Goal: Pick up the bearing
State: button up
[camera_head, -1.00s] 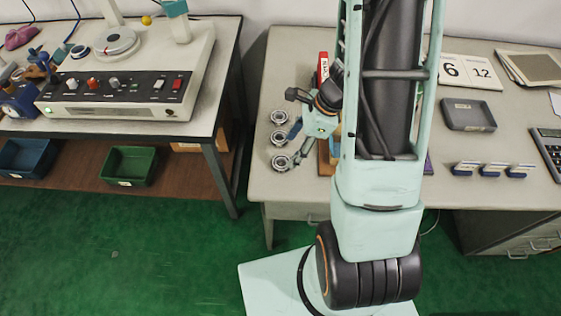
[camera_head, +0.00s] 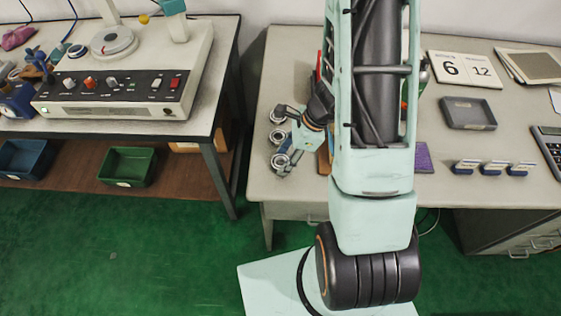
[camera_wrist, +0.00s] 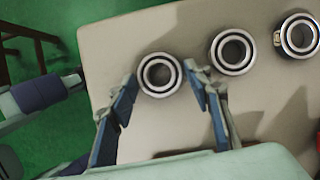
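Several metal bearing rings lie in a row along the left part of the right-hand table. In the wrist view, the nearest bearing (camera_wrist: 160,75) lies between the tips of my gripper (camera_wrist: 160,80), which is open and has a finger on either side of it. I cannot tell whether either finger touches it. A second bearing (camera_wrist: 232,51) and a third bearing (camera_wrist: 298,36) lie to its right. In the head view, my gripper (camera_head: 284,166) is low at the front bearing (camera_head: 279,161). The middle bearing (camera_head: 277,137) and the back bearing (camera_head: 277,115) show behind it.
The table (camera_head: 268,185) is bare near its front left corner. My arm hides the table's middle. A grey tray (camera_head: 468,113), a calendar (camera_head: 466,69) and several small blue-and-white blocks (camera_head: 492,168) stand to the right. A gap separates it from the left bench with a control box (camera_head: 120,95).

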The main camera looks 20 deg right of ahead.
jog(key=c, duration=0.9)
jog(key=shift+o, duration=0.2)
